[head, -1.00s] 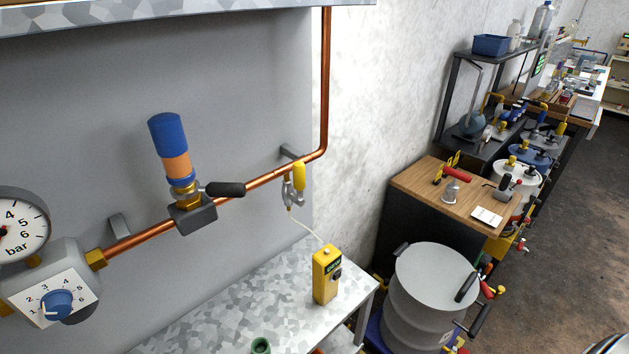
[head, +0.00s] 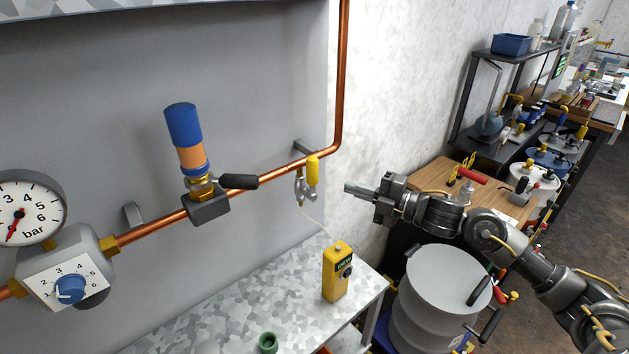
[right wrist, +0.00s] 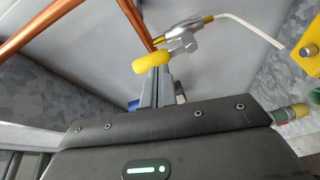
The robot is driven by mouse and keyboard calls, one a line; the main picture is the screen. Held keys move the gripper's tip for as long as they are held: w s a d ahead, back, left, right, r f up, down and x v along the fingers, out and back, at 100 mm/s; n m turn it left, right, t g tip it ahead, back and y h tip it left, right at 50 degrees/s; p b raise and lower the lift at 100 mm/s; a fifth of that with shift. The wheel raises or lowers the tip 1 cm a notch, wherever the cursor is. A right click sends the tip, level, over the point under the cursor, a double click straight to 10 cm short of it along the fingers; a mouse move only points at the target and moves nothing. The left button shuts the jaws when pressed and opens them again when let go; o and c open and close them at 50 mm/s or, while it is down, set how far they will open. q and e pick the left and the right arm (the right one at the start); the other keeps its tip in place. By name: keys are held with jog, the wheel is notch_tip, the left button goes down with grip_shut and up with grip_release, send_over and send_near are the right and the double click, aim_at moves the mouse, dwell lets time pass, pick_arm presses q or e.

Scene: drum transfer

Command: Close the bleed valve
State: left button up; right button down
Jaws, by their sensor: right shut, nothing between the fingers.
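On the copper pipe (head: 275,163), a grey block (head: 208,207) carries a brass neck and an upright blue-and-orange cylinder (head: 186,138). A black lever (head: 239,181) sticks out right from the neck, roughly along the pipe. Further right, a small metal fitting with a yellow handle (head: 312,171) hangs at the pipe, the handle upright, with a pale line running down from it. My right gripper (head: 347,188) is shut and empty, to the right of the yellow handle, pointing left. In the right wrist view the yellow handle (right wrist: 152,61) shows just past the fingertips (right wrist: 156,80); contact cannot be told. My left gripper is out of view.
A pressure gauge (head: 28,207) and a blue dial (head: 69,289) sit at the left. The pale line reaches toward a yellow box (head: 337,272) on the speckled bench (head: 225,325). A grey drum (head: 445,280) stands below my right arm. A pipe bracket (head: 305,147) is behind the fitting.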

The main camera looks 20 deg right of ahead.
aim_at(312, 179)
jog(key=s+a+r+n+g+y, duration=0.2)
jog(key=s+a+n, duration=0.2)
jog(key=s, duration=0.1)
jog(key=w+a+p, duration=0.4)
jog(key=w+p, duration=0.2)
jog(key=w, duration=0.2)
jog(key=shift+w+a+p, duration=0.3)
jog(key=shift+a, duration=0.1)
jog(key=shift+r, duration=0.1)
